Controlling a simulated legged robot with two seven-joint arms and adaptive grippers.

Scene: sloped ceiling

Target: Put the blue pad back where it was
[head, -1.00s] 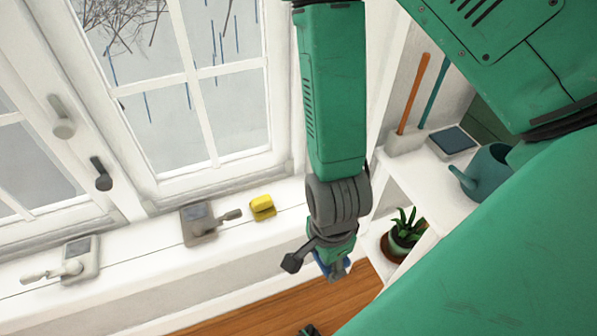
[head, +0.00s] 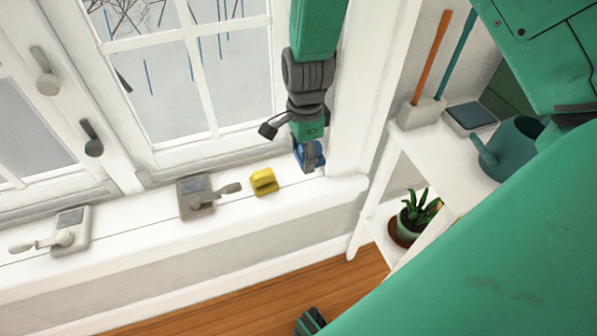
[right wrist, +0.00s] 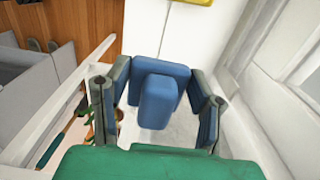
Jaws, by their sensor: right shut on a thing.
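The blue pad (head: 300,154) is in my right gripper (head: 310,165), over the right end of the white window sill (head: 335,187) in the head view. In the right wrist view the pad (right wrist: 158,98) is a blue block with a raised front part, between the two fingers of the right gripper (right wrist: 160,100). I cannot tell whether the pad touches the sill. A yellow pad (head: 264,182) sits on the sill to the left of the gripper; its edge shows at the top of the right wrist view (right wrist: 190,3).
At right, a white shelf (head: 420,145) holds a holder with orange and teal sticks (head: 422,113), a dark-topped box (head: 470,117), a watering can (head: 505,150) and a potted plant (head: 412,220).

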